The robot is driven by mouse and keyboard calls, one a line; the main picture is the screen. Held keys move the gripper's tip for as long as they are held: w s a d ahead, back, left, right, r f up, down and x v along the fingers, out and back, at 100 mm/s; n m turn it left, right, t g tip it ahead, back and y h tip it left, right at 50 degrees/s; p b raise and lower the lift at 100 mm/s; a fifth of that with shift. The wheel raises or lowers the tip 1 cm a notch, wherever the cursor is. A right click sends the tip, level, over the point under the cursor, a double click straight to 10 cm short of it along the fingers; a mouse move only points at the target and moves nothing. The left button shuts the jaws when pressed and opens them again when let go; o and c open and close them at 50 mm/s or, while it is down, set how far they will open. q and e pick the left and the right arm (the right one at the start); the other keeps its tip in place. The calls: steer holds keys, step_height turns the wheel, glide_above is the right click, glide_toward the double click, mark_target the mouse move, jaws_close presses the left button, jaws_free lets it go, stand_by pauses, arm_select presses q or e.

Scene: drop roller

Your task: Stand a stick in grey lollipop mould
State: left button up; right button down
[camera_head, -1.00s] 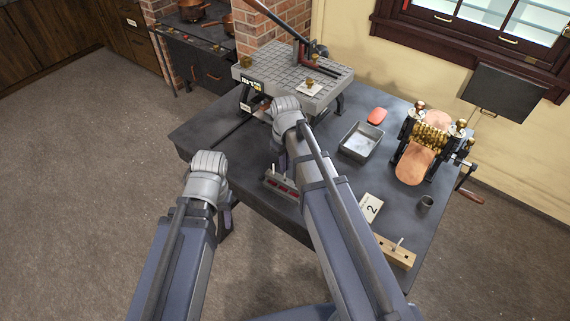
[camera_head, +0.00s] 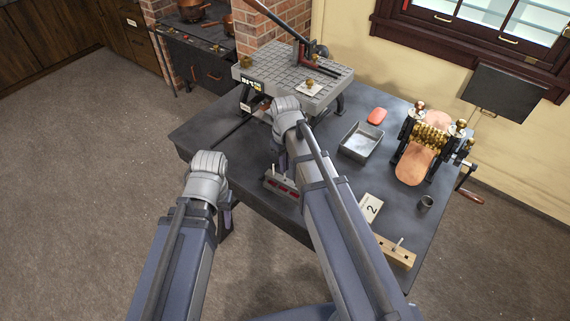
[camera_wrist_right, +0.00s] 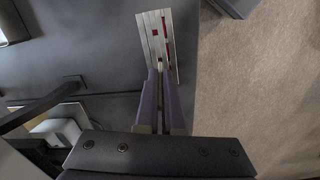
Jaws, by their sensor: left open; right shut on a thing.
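The grey lollipop mould (camera_head: 280,184) with red cavities lies near the table's front edge, left of my right forearm in the head view. In the right wrist view the mould (camera_wrist_right: 154,34) is just beyond my fingertips. My right gripper (camera_wrist_right: 160,72) is shut on a thin pale stick (camera_wrist_right: 160,65), of which only a small end shows, at the mould's near end. Whether the stick sits in a cavity cannot be told. My left gripper (camera_head: 226,208) is open at the table's front left, mostly hidden by its wrist, apart from the mould.
A wooden block (camera_head: 397,253) with an upright stick stands at the front right, near a card marked 2 (camera_head: 370,207) and a dark cup (camera_head: 426,202). A metal tray (camera_head: 361,141), red object (camera_head: 377,116), brass roller press (camera_head: 430,137) and gridded stand (camera_head: 290,78) stand farther back.

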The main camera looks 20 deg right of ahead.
mark_target(285, 178)
steer(key=shift+f+b, duration=2.7)
steer(key=c, duration=1)
jaws_free()
steer(key=shift+o, duration=0.4)
steer(key=shift+o, duration=1.4)
steer(key=shift+r, duration=0.15)
steer(key=shift+r+p, duration=0.9)
steer(key=shift+p, duration=0.15)
steer(key=shift+r, duration=0.1)
steer(key=shift+r+p, duration=0.9)
steer(key=shift+p, duration=0.1)
